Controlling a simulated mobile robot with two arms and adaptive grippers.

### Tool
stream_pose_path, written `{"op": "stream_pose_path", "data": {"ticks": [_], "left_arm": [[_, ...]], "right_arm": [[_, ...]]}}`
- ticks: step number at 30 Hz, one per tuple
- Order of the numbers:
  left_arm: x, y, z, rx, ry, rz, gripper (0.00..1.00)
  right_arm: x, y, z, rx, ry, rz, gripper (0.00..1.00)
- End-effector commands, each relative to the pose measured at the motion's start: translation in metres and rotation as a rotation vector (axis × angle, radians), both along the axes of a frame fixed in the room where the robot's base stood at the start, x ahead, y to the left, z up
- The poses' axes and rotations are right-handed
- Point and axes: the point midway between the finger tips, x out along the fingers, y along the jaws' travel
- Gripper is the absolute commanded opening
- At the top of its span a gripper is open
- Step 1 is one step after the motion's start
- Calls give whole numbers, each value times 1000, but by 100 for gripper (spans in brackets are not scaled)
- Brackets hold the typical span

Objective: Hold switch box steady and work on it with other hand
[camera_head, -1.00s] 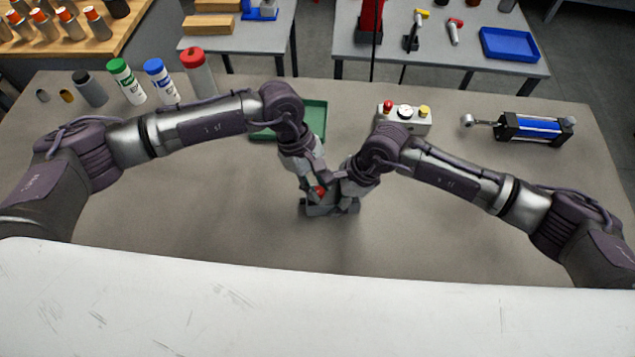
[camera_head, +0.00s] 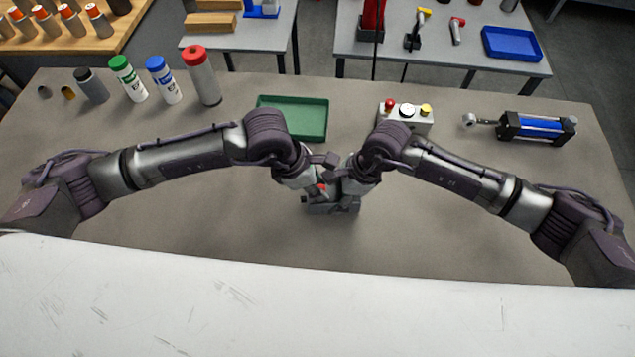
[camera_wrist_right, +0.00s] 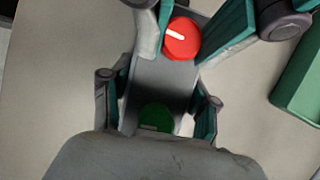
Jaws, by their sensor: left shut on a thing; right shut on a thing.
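The switch box (camera_head: 322,208) is a small grey box on the table, mostly covered by my two grippers in the head view. In the right wrist view its grey top (camera_wrist_right: 163,85) carries a red knob (camera_wrist_right: 182,40) with a white mark and a green button (camera_wrist_right: 156,119). My right gripper (camera_wrist_right: 160,112) is shut on the box, with one finger along each side. My left gripper (camera_wrist_right: 196,34) is shut on the red knob, its teal-edged fingers on either side. In the head view the fingertips are largely hidden by the wrists.
A green tray (camera_head: 297,136) lies behind the left wrist. A beige control box (camera_head: 420,126) with red and yellow buttons and a blue cylinder (camera_head: 538,128) stand at the back right. Several bottles and canisters (camera_head: 166,82) stand at the back left. The front table area is clear.

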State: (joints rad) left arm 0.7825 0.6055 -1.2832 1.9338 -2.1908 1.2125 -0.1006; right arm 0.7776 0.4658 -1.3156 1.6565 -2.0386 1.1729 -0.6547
Motion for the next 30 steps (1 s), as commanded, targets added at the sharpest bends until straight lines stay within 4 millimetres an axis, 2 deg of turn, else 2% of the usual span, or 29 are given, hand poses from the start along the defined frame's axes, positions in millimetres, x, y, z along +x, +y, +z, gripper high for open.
{"op": "stream_pose_path", "data": {"ticks": [9, 23, 24, 26, 30], "left_arm": [[0, 0, 0, -1, -1, 99, 0], [0, 0, 0, -1, -1, 112, 0], [0, 0, 0, -1, -1, 112, 28], [0, 0, 0, -1, -1, 112, 37], [0, 0, 0, -1, -1, 111, 37]], "right_arm": [[0, 0, 0, 1, 1, 1, 0], [0, 0, 0, 1, 1, 0, 0], [0, 0, 0, 1, 1, 0, 0], [0, 0, 0, 1, 1, 0, 0], [0, 0, 0, 1, 1, 0, 0]]}}
